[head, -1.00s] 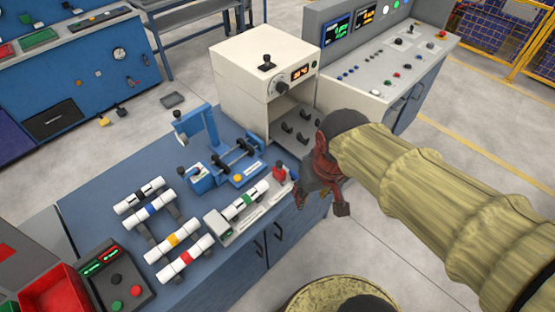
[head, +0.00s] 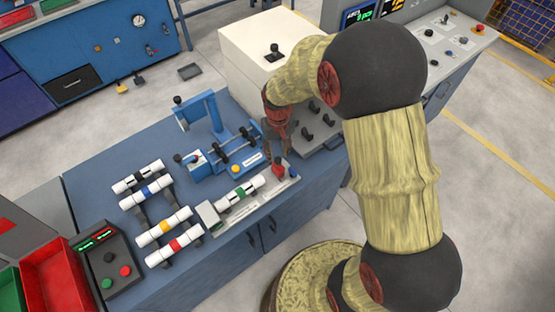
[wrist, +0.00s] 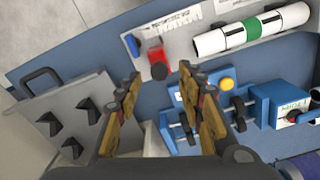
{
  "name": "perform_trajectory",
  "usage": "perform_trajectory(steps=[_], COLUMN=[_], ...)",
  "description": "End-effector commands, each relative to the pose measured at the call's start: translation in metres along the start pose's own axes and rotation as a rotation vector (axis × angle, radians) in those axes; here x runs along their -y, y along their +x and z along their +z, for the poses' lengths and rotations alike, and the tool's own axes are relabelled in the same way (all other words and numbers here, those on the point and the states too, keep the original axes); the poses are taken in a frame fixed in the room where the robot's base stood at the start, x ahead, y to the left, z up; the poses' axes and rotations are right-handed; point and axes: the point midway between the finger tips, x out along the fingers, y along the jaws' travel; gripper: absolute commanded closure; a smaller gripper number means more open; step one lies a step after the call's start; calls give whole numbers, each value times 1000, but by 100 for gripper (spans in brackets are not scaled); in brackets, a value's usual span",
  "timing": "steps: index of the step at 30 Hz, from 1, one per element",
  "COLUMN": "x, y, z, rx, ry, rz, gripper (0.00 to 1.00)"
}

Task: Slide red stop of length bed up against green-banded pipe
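The red stop (head: 280,169) stands near the right end of the grey length bed (head: 213,216). The green-banded pipe (head: 239,194) lies along the bed, with a gap between its near end and the stop. In the head view, my gripper (head: 279,150) hangs just above and behind the stop.
A blue fixture with a yellow button (head: 236,169) stands behind the bed. A grey panel with several black knobs (head: 318,128) lies to the right, before a white box (head: 262,55). Several banded pipes (head: 160,232) lie on a rack at left.

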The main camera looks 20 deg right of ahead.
Motion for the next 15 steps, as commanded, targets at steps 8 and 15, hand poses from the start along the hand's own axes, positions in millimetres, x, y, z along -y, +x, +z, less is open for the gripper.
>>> perform_trajectory(steps=[8,15], x=[0,0], y=[43,54], z=[1,0], rx=[3,0], ry=[0,0], rz=[0,0], gripper=[62,62])
